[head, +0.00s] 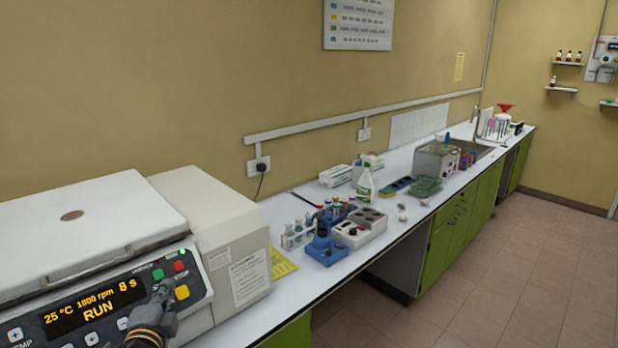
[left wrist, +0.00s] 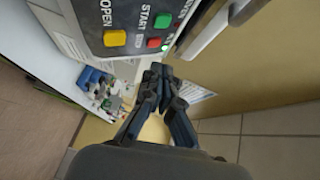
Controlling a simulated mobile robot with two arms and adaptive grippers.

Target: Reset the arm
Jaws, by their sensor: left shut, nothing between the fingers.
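My left gripper (head: 163,293) is at the front of the centrifuge (head: 110,225), close to its control panel. It is shut and empty; in the left wrist view its fingertips (left wrist: 157,72) meet just off the panel. Whether they touch the panel I cannot tell. The panel display (head: 95,309) reads 25 °C, 1800 rpm, 8 s and RUN. A green start button (left wrist: 162,21), a red stop button (left wrist: 154,43) and a yellow open button (left wrist: 115,38) show in the left wrist view. The centrifuge lid is down. My right gripper is not in view.
The white bench (head: 290,275) runs off to the back right. A tube rack (head: 298,233), a blue device (head: 326,246) and a grey-white block unit (head: 360,230) stand right of the centrifuge. A wash bottle (head: 364,186) is behind. The tiled floor (head: 480,290) in front is clear.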

